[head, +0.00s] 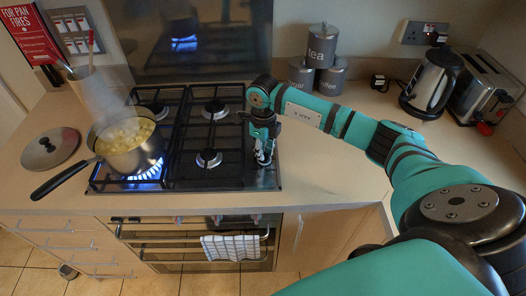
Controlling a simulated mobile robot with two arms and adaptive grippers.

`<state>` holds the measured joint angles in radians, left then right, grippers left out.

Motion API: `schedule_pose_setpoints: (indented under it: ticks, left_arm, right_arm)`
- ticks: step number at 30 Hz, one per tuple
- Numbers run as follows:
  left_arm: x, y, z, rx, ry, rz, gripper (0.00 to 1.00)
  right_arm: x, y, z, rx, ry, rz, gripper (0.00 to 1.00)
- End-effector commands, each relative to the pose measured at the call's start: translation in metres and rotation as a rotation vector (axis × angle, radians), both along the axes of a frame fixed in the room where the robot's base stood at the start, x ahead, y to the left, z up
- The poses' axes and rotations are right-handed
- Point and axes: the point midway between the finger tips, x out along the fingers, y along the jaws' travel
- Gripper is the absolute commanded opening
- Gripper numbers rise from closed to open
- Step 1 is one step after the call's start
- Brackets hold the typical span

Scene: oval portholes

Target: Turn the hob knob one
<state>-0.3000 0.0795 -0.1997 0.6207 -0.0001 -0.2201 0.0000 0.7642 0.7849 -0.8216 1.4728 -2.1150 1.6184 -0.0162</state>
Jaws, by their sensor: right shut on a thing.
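The black gas hob (180,182) is set in the counter at the middle left. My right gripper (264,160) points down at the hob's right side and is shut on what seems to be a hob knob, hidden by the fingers. Other knobs there are hidden or too small to tell. A steel pan (150,160) of pale, steaming food stands on the front left burner, over a lit blue flame (148,176). The front right burner (209,158) shows no flame. My left gripper is not in view.
A lid (50,149) lies left of the hob. Grey canisters (322,46), a kettle (431,82) and a toaster (483,92) stand at the back. The counter right of the hob is bare.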

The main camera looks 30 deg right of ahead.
Motion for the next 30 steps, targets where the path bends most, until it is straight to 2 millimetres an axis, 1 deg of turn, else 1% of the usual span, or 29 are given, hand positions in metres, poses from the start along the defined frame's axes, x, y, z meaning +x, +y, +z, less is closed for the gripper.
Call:
schedule_pose_setpoints:
  ticks: [1, 12, 21, 30]
  left_arm:
    - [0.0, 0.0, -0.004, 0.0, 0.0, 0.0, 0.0]
    - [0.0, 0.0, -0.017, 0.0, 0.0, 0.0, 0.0]
    - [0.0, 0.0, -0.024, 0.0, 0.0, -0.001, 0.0]
    - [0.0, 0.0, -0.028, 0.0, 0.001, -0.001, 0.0]
  right_arm:
    - [0.001, -0.001, -0.001, -0.001, -0.003, -0.041, 0.0]
    - [0.001, -0.002, -0.001, -0.001, -0.002, -0.388, 0.0]
    - [0.001, -0.003, 0.0, -0.001, -0.002, -0.669, 0.0]
    - [0.001, -0.004, 0.0, -0.001, -0.002, -0.894, 0.0]
